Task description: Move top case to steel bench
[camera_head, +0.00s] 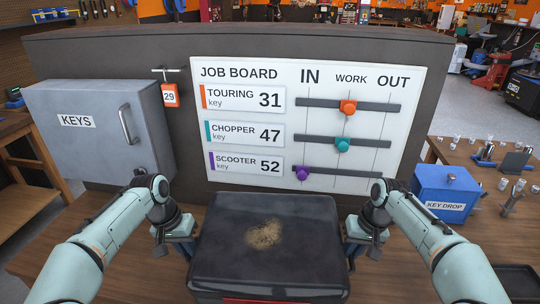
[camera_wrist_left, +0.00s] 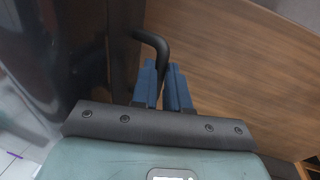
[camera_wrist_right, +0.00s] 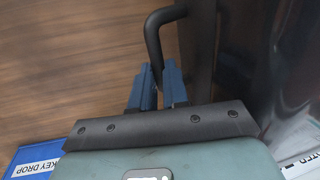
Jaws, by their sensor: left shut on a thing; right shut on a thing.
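The top case (camera_head: 265,245) is a black box with a tan dusty patch on its lid and a red strip low on its front. It is between my two arms in the head view, in front of the job board. My left gripper (camera_head: 180,240) is at its left side, and in the left wrist view its blue fingers (camera_wrist_left: 163,88) are shut on a black side handle (camera_wrist_left: 152,42). My right gripper (camera_head: 357,240) is at its right side, and its blue fingers (camera_wrist_right: 157,88) are shut on the other handle (camera_wrist_right: 156,35). I cannot tell whether the case touches the wooden top below. I cannot identify the steel bench.
The job board (camera_head: 310,118) stands behind the case, with a grey KEYS cabinet (camera_head: 95,130) at left. A blue KEY DROP box (camera_head: 445,192) stands close to my right arm. Wooden counter (camera_head: 50,240) shows around the case. Open floor (camera_head: 440,100) lies beyond at right.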

